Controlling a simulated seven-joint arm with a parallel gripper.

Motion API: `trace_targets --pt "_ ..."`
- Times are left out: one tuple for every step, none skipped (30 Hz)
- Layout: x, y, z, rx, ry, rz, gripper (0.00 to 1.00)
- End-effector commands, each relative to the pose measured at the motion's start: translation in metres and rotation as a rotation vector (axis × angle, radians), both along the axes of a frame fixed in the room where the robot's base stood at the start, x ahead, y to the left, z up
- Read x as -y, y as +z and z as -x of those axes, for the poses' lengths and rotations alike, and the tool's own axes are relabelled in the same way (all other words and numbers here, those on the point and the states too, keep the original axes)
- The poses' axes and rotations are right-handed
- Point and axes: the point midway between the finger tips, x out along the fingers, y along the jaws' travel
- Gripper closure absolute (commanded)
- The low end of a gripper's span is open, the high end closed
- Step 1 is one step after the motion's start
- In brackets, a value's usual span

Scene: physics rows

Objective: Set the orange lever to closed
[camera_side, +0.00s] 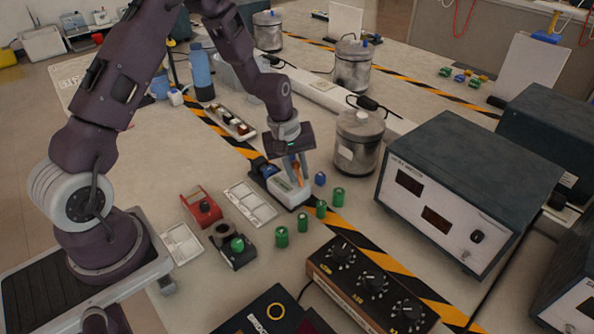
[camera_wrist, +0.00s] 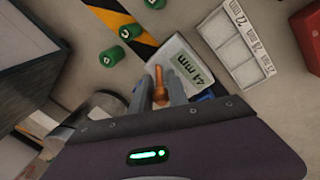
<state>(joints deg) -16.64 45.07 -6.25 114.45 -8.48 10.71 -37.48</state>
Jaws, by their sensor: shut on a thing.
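The orange lever (camera_wrist: 158,77) shows between my fingers in the wrist view, and its orange also shows in the side view (camera_side: 297,168). It rises from a small light-grey housing (camera_side: 287,188) on a dark base; in the wrist view the housing's face (camera_wrist: 184,62) bears a label that looks like "44 mm". My gripper (camera_wrist: 160,88) is shut on the lever, one finger on each side. In the side view my gripper (camera_side: 297,170) points down over the housing. The lever's lower part and pivot are hidden by the fingers, and I cannot read its set position.
A metal canister (camera_side: 358,142) is just behind to the right. A white compartment tray (camera_side: 250,203) lies at the left, and a large instrument box (camera_side: 467,190) stands at the right.

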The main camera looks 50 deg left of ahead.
Motion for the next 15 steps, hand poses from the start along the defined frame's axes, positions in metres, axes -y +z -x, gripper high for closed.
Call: trace_targets --pt "0.003 0.001 -0.001 0.002 -0.006 -0.025 1.00" --pt "0.004 0.002 -0.001 0.003 -0.006 -0.043 1.00" --pt "0.006 0.002 -0.001 0.003 -0.009 -0.070 1.00" --pt "0.007 0.003 -0.001 0.004 -0.008 -0.091 1.00" --pt "0.008 0.003 -0.001 0.003 -0.009 -0.115 1.00" --pt "0.010 0.003 -0.001 0.004 -0.010 -0.148 1.00" --pt "0.011 0.004 -0.001 0.004 -0.010 -0.174 1.00" --pt "0.012 0.004 -0.001 0.005 -0.010 -0.201 1.00" --pt "0.014 0.004 -0.001 0.005 -0.010 -0.237 1.00" --pt "0.015 0.004 -0.001 0.005 -0.010 -0.264 1.00" --pt "0.016 0.004 -0.001 0.004 -0.009 -0.291 1.00" --pt "0.018 0.004 -0.001 0.004 -0.009 -0.327 1.00" --pt "0.020 0.004 -0.001 0.006 -0.009 -0.353 1.00" --pt "0.020 0.004 -0.001 0.004 -0.008 -0.379 1.00" --pt "0.022 0.004 -0.001 0.005 -0.008 -0.414 1.00"
